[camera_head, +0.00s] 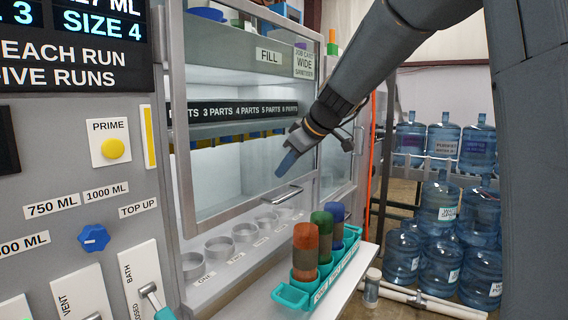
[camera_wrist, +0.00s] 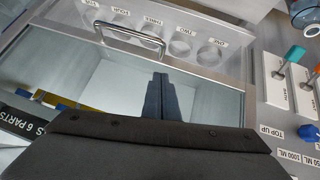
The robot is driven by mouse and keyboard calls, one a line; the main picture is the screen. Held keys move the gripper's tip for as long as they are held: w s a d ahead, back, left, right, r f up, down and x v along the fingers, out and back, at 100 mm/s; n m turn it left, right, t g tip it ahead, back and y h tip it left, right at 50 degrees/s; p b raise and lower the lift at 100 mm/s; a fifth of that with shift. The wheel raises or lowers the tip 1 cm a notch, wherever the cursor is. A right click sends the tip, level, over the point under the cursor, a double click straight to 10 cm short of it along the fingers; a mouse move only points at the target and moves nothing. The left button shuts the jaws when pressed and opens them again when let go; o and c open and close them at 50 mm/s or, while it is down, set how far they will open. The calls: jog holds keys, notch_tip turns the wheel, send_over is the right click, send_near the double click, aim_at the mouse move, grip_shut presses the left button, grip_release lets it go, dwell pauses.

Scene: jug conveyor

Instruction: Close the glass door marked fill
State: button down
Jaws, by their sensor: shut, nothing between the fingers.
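The glass door (camera_head: 240,207) marked FILL (camera_head: 269,56) is a metal-framed pane on the cabinet front in the head view. A bar handle (camera_head: 275,196) is fixed on its lower frame. The door's lower edge stands above a row of round cup holders; I cannot tell exactly how far the door is open. In the wrist view the handle (camera_wrist: 130,35) lies ahead, up and left of the fingertips. My gripper (camera_head: 288,162) is shut and empty, in front of the pane and a little above the handle, apart from it. Its fingers (camera_wrist: 160,78) also show in the wrist view.
Cup holders (camera_head: 219,250) line the ledge below the door. A teal rack (camera_head: 291,297) with several coloured tubes stands in front of them. A control panel (camera_head: 75,225) with levers is at left. Blue water jugs (camera_head: 440,205) stand on a rack at right.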

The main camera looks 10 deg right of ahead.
jog(key=w+a+f+p, duration=0.1)
jog(key=w+f+p, duration=0.1)
jog(key=f, duration=0.6)
jog(key=shift+w, duration=0.7)
jog(key=shift+a, duration=0.15)
notch_tip(320, 180, down, 10)
jog(key=b, duration=1.2)
jog(key=shift+r, duration=0.15)
